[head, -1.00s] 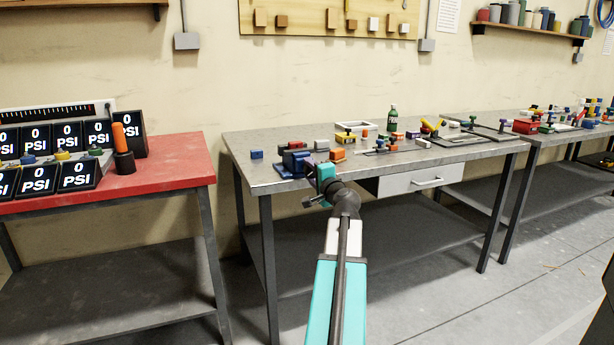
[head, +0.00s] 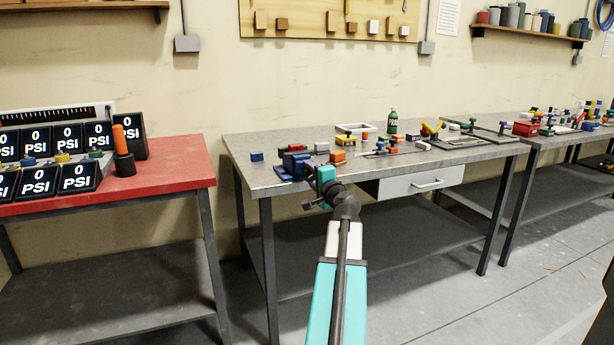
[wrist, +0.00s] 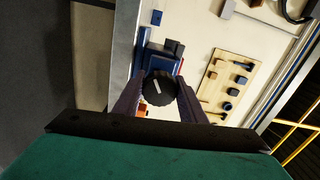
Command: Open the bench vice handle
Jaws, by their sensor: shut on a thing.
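The bench vice (head: 293,162) is a small blue device at the front left edge of the grey metal workbench. Its body also shows in the wrist view (wrist: 160,62), just beyond my fingers. The vice handle (wrist: 158,89) appears as a dark round ribbed knob with a white mark, facing the wrist camera. My gripper (wrist: 158,98) has one finger on each side of this knob and is shut on it. In the head view my gripper (head: 310,172) is at the vice's near side, partly hidden by my wrist.
An orange block (head: 338,157) and a blue block (head: 257,156) lie near the vice. A drawer (head: 420,180) is under the bench top. A green bottle (head: 392,120) and several small fixtures stand farther back. A red table (head: 170,165) with PSI displays is at the left.

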